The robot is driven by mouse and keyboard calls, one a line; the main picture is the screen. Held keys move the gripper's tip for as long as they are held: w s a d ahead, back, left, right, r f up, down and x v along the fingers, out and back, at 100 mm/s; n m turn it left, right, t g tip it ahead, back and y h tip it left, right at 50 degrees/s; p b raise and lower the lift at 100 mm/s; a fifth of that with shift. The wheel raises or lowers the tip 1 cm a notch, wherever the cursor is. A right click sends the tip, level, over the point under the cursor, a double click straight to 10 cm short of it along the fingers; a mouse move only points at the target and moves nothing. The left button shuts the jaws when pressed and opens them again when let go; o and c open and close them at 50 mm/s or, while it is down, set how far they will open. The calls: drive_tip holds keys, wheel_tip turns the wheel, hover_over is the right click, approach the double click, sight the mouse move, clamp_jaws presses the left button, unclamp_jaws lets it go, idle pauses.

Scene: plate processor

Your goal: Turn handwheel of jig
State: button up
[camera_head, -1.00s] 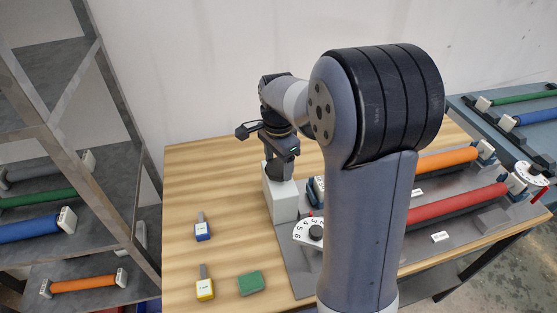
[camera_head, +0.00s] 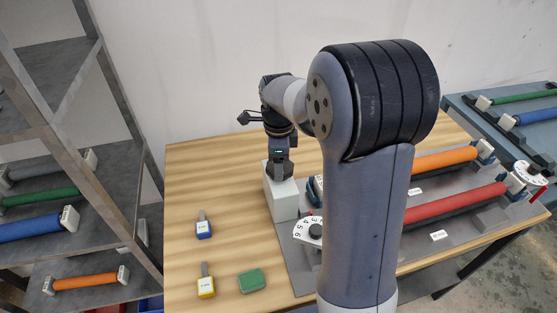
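A dark, round handwheel (camera_head: 279,171) sits on top of the block. My gripper (camera_head: 279,160) points down right at the handwheel, seemingly at or touching it. The fingers are small and dark against the dark wheel, so I cannot tell whether they are open or shut on it. A white dial with numbers (camera_head: 308,230) and a black hub is on the jig plate, partly hidden by my arm.
A red roller (camera_head: 455,203) and an orange roller (camera_head: 445,160) lie on the jig behind my arm. A blue tag (camera_head: 203,229), a yellow tag (camera_head: 206,287) and a green block (camera_head: 252,281) lie at the table's left. A shelf (camera_head: 75,150) with rollers stands at left.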

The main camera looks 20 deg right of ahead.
idle(0.4)
drive_tip(key=o, duration=1)
wheel_tip(320, 180, up, 11)
drive_tip(key=shift+b, duration=0.3)
drive_tip(key=shift+f, duration=0.15)
wheel_tip(320, 180, down, 11)
drive_tip(key=shift+r+p, duration=0.1)
drive_tip(key=shift+p, duration=0.2)
drive_tip(key=shift+r, duration=0.1)
